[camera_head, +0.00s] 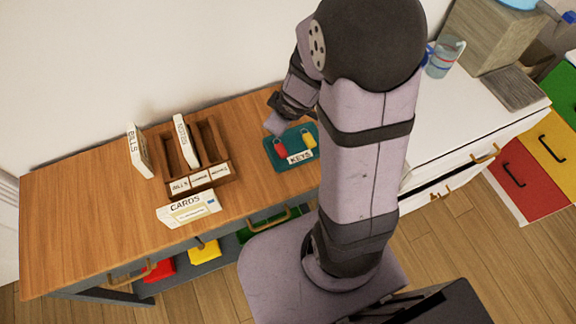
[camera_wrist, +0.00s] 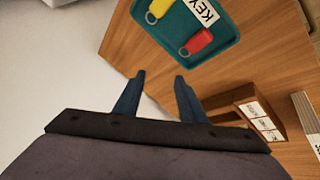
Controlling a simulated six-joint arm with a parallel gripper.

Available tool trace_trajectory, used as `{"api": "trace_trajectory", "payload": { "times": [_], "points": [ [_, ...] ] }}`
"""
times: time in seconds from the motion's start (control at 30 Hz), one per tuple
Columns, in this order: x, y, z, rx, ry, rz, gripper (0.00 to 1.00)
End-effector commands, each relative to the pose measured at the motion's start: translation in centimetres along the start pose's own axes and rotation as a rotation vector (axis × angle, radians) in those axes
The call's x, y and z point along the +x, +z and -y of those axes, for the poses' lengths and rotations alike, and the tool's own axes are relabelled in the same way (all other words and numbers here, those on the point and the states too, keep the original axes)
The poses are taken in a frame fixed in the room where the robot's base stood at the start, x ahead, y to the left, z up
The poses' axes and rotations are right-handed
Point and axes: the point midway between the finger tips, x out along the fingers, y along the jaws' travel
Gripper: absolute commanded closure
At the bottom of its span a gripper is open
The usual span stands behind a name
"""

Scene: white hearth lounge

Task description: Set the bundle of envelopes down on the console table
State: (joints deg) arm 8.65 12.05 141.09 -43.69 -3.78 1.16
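The wooden console table (camera_head: 80,215) stands against the wall. Part of the sorter (camera_wrist: 250,105) shows at right there.
A teal tray (camera_head: 280,157) labelled KEYS holds a red and a yellow key tag, close to my gripper. A white cabinet (camera_head: 470,105) adjoins at right, bearing a clear jug (camera_head: 444,57). The table's left end is clear.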

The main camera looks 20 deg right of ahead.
Motion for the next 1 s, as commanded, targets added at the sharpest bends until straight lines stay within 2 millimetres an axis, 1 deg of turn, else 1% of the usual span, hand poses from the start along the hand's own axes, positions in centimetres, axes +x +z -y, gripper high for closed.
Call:
{"api": "trace_trajectory", "payload": {
  "times": [0.03,0.07,0.1,0.17,0.2,0.3,0.43,0.5,0.6,1.0],
  "points": [
    [-1.4,1.1,0.1,0.077,0.020,0.065,0.63],
    [-2.1,2.0,0.3,0.126,0.024,0.108,0.63],
    [-3.1,3.0,0.9,0.191,0.023,0.162,0.63],
    [-4.6,4.5,2.2,0.281,0.007,0.237,0.63],
    [-5.6,5.3,3.2,0.335,-0.010,0.280,0.63],
    [-7.8,6.8,6.0,0.447,-0.066,0.372,0.63],
    [-9.9,7.6,9.1,0.538,-0.136,0.448,0.63],
    [-10.6,7.8,10.1,0.566,-0.163,0.472,0.63],
    [-11.1,8.0,10.8,0.585,-0.182,0.490,0.63],
    [-11.1,8.0,10.9,0.588,-0.185,0.493,0.63]
  ]
}}
